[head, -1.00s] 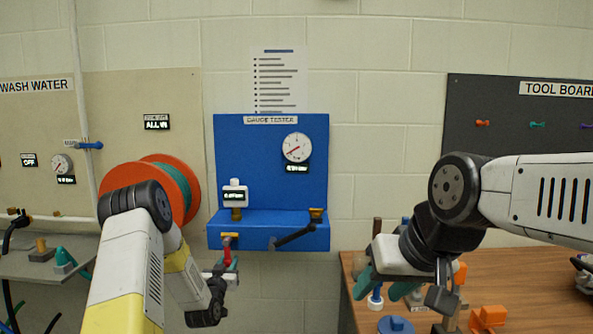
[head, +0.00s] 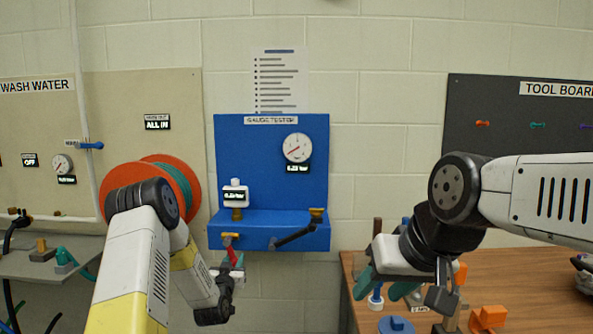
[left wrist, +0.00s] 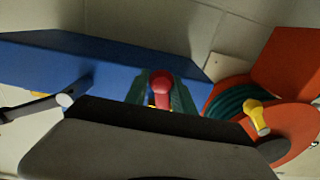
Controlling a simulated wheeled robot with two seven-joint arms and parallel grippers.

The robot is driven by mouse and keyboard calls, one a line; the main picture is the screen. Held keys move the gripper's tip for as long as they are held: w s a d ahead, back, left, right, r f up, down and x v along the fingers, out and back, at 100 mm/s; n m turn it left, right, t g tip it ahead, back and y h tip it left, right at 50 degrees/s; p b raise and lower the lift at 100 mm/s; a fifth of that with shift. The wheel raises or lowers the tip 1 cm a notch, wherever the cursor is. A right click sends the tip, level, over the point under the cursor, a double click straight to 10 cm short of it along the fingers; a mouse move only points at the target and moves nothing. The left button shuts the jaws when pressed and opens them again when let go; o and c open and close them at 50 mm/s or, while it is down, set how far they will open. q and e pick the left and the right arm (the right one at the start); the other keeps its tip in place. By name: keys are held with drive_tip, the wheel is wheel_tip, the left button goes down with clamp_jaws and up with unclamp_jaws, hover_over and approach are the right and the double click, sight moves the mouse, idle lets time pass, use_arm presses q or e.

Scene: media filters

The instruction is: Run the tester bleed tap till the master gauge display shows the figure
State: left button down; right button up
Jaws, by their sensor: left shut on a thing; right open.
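The blue gauge tester (head: 270,150) hangs on the wall. Its round dial gauge (head: 297,147) has a small display (head: 298,168) below it. A white gauge (head: 235,195) with its own lit display stands at left on the shelf; I cannot read either figure surely. The bleed tap (head: 230,237) sits under the shelf's left front, with its red handle (head: 232,256) slanting down to the right. My left gripper (head: 237,268) is shut on this handle; the left wrist view shows the red handle (left wrist: 161,86) between the green fingers. My right gripper (head: 405,290) is open and empty.
A black lever (head: 293,237) is at the tester's right front. An orange reel (head: 150,172) is left of the tester. A wooden table (head: 530,275) with orange blocks (head: 488,317) and other small items is at right, below my right arm.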

use_arm(q)
drive_tip(key=shift+d, duration=0.3)
drive_tip(key=shift+s+d+f, duration=0.1)
drive_tip(key=shift+s+f, duration=0.05)
drive_tip(key=shift+f, duration=0.25)
idle(2.0)
drive_tip(key=shift+a, duration=0.2)
idle(2.3)
drive_tip(key=shift+a+f, duration=0.15)
drive_tip(key=shift+a, duration=1.1)
drive_tip(key=shift+w+a+r, duration=0.15)
drive_tip(key=shift+w+r, duration=0.1)
drive_tip(key=shift+r, duration=0.15)
